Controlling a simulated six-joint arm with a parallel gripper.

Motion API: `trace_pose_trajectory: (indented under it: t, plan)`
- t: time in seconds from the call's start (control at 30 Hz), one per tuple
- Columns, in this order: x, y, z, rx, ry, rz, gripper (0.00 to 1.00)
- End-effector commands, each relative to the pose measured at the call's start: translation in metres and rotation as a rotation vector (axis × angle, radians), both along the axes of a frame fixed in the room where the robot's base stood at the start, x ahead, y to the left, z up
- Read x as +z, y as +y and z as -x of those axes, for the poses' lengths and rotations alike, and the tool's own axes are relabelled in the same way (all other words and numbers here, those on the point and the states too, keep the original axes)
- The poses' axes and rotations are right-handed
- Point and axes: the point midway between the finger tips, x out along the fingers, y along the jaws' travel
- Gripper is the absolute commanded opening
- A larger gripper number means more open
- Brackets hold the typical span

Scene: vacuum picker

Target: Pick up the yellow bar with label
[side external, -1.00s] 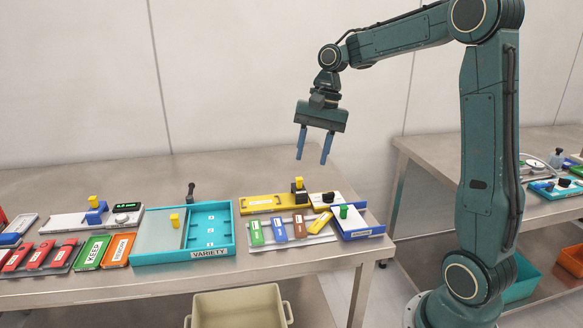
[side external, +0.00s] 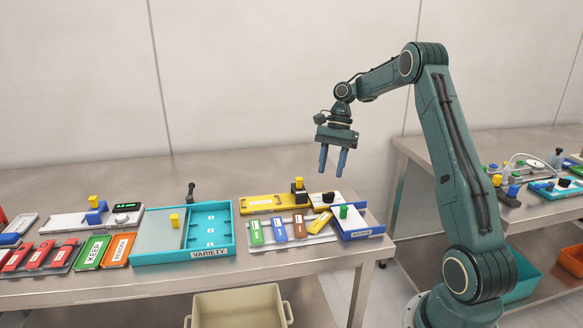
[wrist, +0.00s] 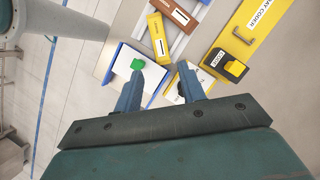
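The yellow bar (side external: 319,224) with a white label lies at the right end of a row of coloured bars on a grey tray. In the wrist view the yellow bar (wrist: 158,38) is ahead of the fingertips, with the brown bar (wrist: 178,20) beside it. My gripper (side external: 332,171) is open and empty, well above the table's right end. In the wrist view my gripper (wrist: 160,72) has its blue fingers spread, with clear space between them.
Green (side external: 256,233), blue (side external: 279,230) and brown (side external: 299,227) bars share the tray (side external: 262,247). Behind is a yellow plate (side external: 275,203) carrying a black block with a yellow knob (side external: 299,183). A blue-edged white box with a green knob (side external: 344,211) stands close on the right.

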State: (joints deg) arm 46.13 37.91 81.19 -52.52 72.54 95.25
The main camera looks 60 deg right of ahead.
Motion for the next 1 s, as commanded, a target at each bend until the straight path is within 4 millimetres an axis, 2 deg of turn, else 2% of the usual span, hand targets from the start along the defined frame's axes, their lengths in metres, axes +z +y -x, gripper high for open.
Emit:
trace_pose_trajectory:
  t: [0.37, 0.53, 0.8, 1.0]
  plan:
    - [-0.015, 0.008, 0.000, -0.001, -0.001, -0.004, 0.40]
    - [-0.029, 0.014, 0.001, 0.002, 0.000, -0.001, 0.40]
    - [-0.063, 0.028, 0.002, 0.003, 0.000, -0.002, 0.40]
    - [-0.077, 0.033, 0.003, 0.001, 0.000, 0.000, 0.40]
